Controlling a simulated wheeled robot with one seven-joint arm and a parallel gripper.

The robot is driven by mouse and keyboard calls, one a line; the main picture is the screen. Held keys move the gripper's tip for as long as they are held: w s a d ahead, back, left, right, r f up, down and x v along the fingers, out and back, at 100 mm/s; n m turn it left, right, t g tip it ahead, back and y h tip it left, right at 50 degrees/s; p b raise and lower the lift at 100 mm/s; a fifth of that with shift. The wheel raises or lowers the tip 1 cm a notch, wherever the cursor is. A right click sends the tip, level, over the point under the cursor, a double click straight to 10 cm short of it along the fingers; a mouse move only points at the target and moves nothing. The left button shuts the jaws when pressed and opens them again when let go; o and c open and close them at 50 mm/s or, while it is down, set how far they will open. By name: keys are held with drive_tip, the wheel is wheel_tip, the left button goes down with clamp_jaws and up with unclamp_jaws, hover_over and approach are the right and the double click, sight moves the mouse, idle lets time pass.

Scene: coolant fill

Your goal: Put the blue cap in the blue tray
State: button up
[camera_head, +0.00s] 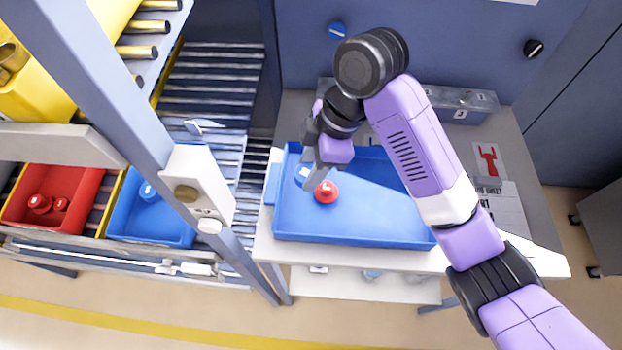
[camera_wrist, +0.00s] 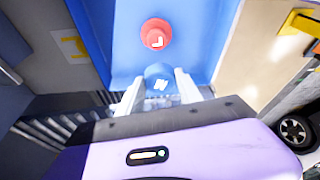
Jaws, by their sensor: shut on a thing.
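The blue cap (camera_head: 302,172) is at the left end of a large shallow blue tray (camera_head: 350,226) on the table. My gripper (camera_head: 312,180) reaches down there and is shut on this cap. In the wrist view the cap (camera_wrist: 158,72) sits between the two pale fingertips (camera_wrist: 160,84). Whether it touches the tray floor is hard to tell. A smaller blue tray (camera_head: 150,222) stands on the rollers at the left, with another blue cap (camera_head: 149,192) inside.
A red cap (camera_head: 326,191) lies close by my gripper in the large tray. A red tray (camera_head: 62,214) with red caps stands left of the small blue one. A slanted grey post (camera_head: 118,98) with a white box (camera_head: 198,185) stands between table and small trays.

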drive_tip(key=shift+f, duration=2.35)
drive_tip(key=shift+f, duration=0.2)
drive_tip(key=o, duration=1.3)
drive_tip(key=v, duration=1.2)
drive_tip(key=shift+r, duration=0.2)
